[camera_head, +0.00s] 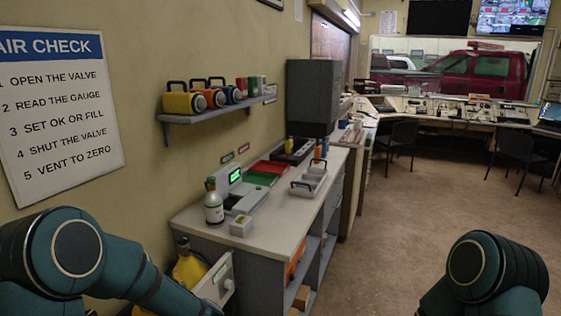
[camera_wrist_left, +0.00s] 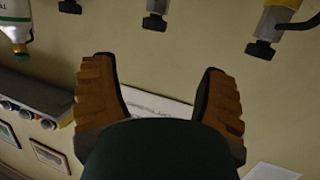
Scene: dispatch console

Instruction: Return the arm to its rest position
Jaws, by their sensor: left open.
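My left arm (camera_head: 100,262) comes in from the left in the head view and runs down past the bottom edge; its gripper is hidden there. In the left wrist view my left gripper (camera_wrist_left: 158,66) is open, its two brown-padded fingers wide apart with nothing between them. The wall and part of a white sheet (camera_wrist_left: 160,104) show behind the fingers. My right arm (camera_head: 485,270) shows at the lower right of the head view; its gripper is out of view.
The bench (camera_head: 270,222) carries a white bottle (camera_head: 213,205), a tester with a green screen (camera_head: 236,176) and trays. A wall shelf (camera_head: 215,112) stands above.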

